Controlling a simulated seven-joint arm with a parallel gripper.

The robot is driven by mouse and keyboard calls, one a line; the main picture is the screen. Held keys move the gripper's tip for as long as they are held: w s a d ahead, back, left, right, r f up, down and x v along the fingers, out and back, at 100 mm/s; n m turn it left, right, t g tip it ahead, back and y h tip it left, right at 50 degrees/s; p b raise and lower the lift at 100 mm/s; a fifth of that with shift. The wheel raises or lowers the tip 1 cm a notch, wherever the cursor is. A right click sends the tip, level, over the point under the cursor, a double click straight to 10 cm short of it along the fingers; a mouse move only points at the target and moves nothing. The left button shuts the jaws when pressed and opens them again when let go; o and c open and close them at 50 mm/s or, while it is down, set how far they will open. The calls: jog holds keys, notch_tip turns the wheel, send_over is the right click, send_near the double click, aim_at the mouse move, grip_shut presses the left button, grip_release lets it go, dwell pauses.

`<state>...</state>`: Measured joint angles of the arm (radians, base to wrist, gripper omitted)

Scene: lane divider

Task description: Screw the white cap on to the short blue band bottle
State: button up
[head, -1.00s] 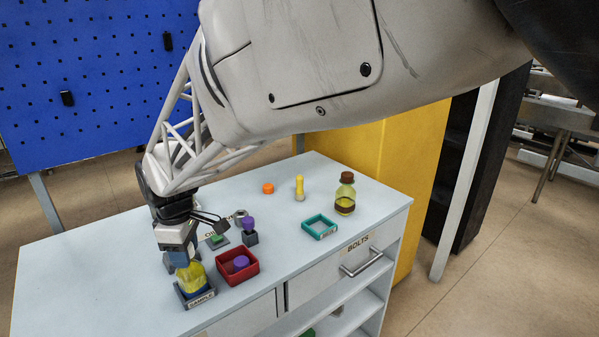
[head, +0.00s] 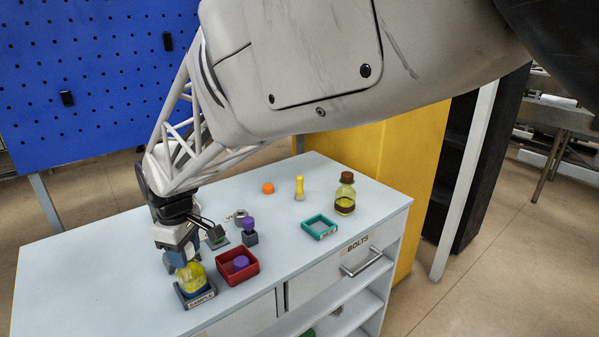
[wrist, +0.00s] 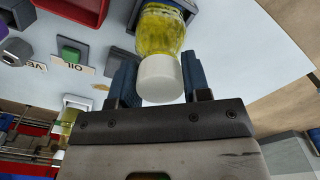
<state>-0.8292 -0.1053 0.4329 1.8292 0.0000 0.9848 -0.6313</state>
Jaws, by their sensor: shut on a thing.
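The bottle with yellow contents (head: 190,277) stands upright in the grey holder labelled SAMPLE (head: 199,300) at the front left of the bench. It also shows in the wrist view (wrist: 161,32). The white cap (wrist: 160,80) sits at the bottle's mouth, in line with it; I cannot tell how far it is threaded. My gripper (wrist: 160,85) is shut on the white cap, one blue finger on each side. In the head view my gripper (head: 180,255) is directly above the bottle and hides the cap. The bottle's blue band is not clear.
A red tray (head: 237,279) holding a purple cap stands just right of the holder. Behind are a purple-topped item (head: 249,232) and a green button block (head: 216,238). A teal tray (head: 319,228), brown-capped bottle (head: 345,195), yellow item (head: 299,188) and orange cap (head: 268,188) stand farther right.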

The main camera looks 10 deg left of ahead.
jog(key=shift+m, duration=0.6)
jog(key=shift+m, duration=0.8)
jog(key=shift+m, duration=0.7)
jog(key=shift+m, duration=0.4)
jog(key=shift+m, duration=0.6)
